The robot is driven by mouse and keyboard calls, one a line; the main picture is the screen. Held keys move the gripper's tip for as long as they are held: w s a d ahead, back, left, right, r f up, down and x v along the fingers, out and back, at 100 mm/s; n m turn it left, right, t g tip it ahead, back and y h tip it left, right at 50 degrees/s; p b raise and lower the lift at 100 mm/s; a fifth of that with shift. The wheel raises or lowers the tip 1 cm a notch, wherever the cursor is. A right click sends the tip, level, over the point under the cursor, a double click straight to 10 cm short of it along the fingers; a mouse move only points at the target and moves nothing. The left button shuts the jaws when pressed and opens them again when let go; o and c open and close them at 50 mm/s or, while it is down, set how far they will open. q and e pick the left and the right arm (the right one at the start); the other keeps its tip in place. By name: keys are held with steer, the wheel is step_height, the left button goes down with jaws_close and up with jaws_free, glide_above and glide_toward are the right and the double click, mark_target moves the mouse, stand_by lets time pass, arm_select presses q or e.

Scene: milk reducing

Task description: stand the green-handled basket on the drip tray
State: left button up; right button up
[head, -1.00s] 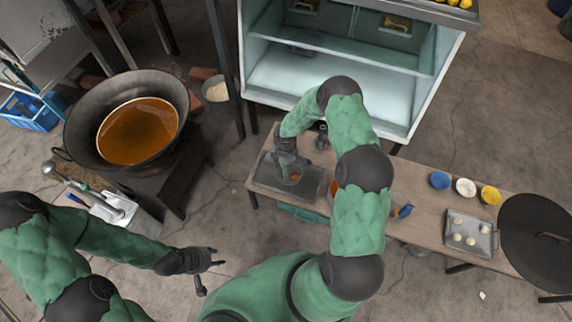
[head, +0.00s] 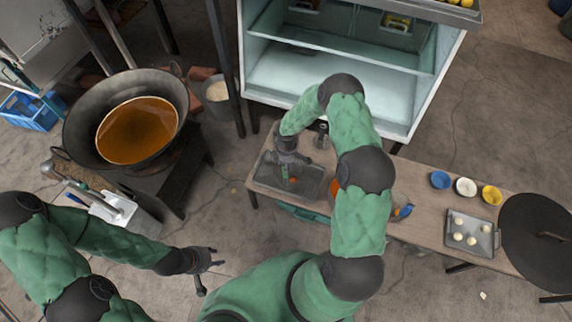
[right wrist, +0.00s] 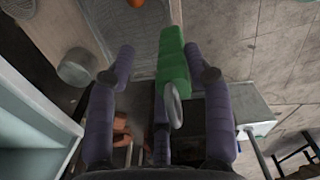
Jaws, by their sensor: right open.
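The drip tray (head: 312,176), dark grey and shallow, lies on the left end of the wooden table. My right gripper (head: 286,172) is over its left part. In the right wrist view, the basket's green handle (right wrist: 173,58), ending in a grey ring, lies between my right gripper's (right wrist: 165,68) spread purple fingers. The fingers stand apart from it on both sides. The basket's mesh body cannot be made out clearly. A small orange piece (head: 294,179) shows by the gripper at the tray. My left gripper (head: 212,266) is open and empty over the floor, left of the table.
A wok (head: 72,125) of orange-brown liquid stands at left. A glass-shelved cabinet (head: 330,80) stands behind the table. Bowls, a tray of dough balls (head: 484,240) and a black lid (head: 540,245) occupy the table's right end.

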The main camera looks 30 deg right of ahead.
step_height(320, 180, up, 11)
steer(key=shift+f, duration=0.1)
stand_by(0.7)
